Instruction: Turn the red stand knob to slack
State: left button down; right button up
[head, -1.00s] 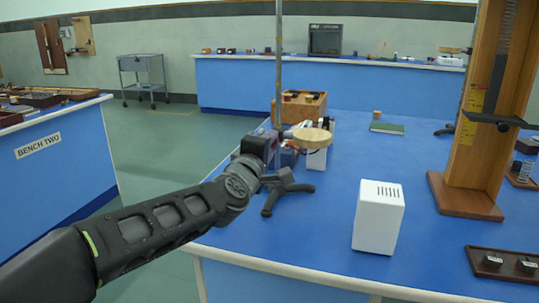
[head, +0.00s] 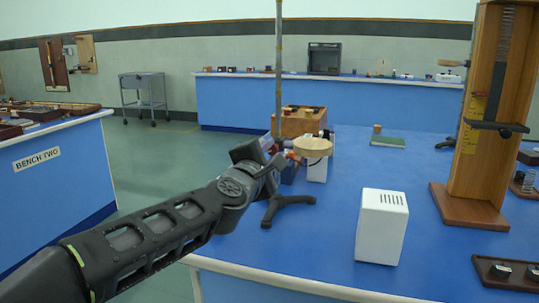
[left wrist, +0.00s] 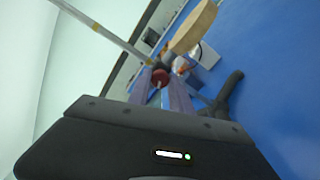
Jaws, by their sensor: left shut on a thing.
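The red stand knob (left wrist: 160,78) shows in the left wrist view between the two fingers of my left gripper (left wrist: 163,92). The gripper is shut on it. In the head view my left gripper (head: 284,158) is at the stand's rod (head: 278,85), and the knob is mostly hidden there. The stand is upright on a dark legged base (head: 288,203). A round pale wooden disc (head: 312,147) is beside the rod, just right of the gripper; it also shows in the left wrist view (left wrist: 192,27). My right gripper is not in view.
A white vented box (head: 382,228) stands on the blue bench (head: 335,235) right of the stand. A wooden box (head: 300,122) is behind the stand. A tall wooden frame (head: 468,170) stands at the right. The bench between white box and frame is clear.

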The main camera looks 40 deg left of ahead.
pick_arm(q)
jog(key=c, duration=1.2)
grip_release()
jog(key=shift+o, duration=0.2)
jog(key=p+v, duration=0.2)
jog(key=v, duration=0.5)
jog(key=shift+s+d, duration=0.15)
jog(key=shift+s, duration=0.25)
